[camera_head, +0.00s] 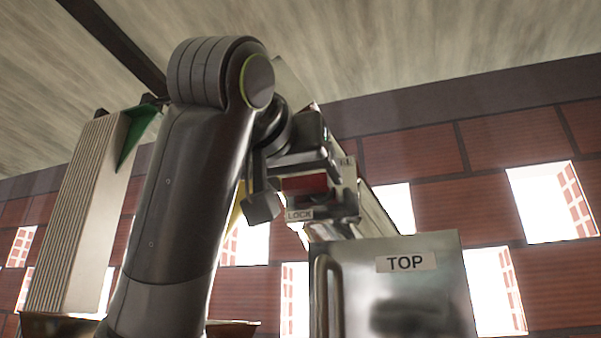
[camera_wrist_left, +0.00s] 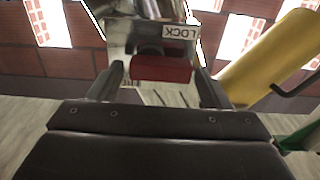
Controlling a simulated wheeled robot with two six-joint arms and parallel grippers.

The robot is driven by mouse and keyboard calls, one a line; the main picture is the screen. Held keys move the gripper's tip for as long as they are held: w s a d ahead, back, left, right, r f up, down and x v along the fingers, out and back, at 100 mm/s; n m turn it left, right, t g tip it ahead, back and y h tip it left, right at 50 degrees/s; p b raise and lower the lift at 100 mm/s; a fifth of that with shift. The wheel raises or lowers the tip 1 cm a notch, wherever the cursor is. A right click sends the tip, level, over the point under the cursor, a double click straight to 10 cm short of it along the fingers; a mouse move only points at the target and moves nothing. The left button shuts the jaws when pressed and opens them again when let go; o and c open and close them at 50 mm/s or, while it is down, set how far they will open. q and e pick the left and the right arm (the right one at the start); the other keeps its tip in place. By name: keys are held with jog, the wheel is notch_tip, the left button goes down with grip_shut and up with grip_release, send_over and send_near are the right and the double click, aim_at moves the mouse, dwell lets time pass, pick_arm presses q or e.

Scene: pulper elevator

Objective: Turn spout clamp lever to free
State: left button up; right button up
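In the head view my left gripper (camera_head: 298,188) is at the lever, and my arm hides part of the clamp. My right gripper is not in view.
A metal box marked "TOP" (camera_head: 405,263) with a handle stands at the lower right. A ribbed pale column (camera_head: 78,215) with a green part (camera_head: 136,135) stands at left. A yellow tube (camera_wrist_left: 262,62) runs close beside the gripper. Brick walls with bright openings lie behind.

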pick_arm(q)
jog(key=c, duration=0.7)
jog(key=shift+m, duration=0.3)
jog(key=shift+m+b, duration=0.75)
jog(key=shift+m, duration=0.45)
jog(key=m, duration=0.2)
jog(key=m+b, duration=0.1)
jog(key=shift+d+r+m, duration=0.15)
jog(key=shift+r+m, duration=0.15)
jog(key=shift+m, duration=0.1)
jog(key=m, duration=0.3)
jog(key=m+b, duration=0.1)
jog(key=m, duration=0.3)
jog(key=d+m, duration=0.1)
jog(key=m, duration=0.3)
jog(key=shift+s+r, duration=0.2)
jog(key=o, duration=1)
jog(key=shift+d, duration=0.1)
jog(key=shift+c, duration=0.2)
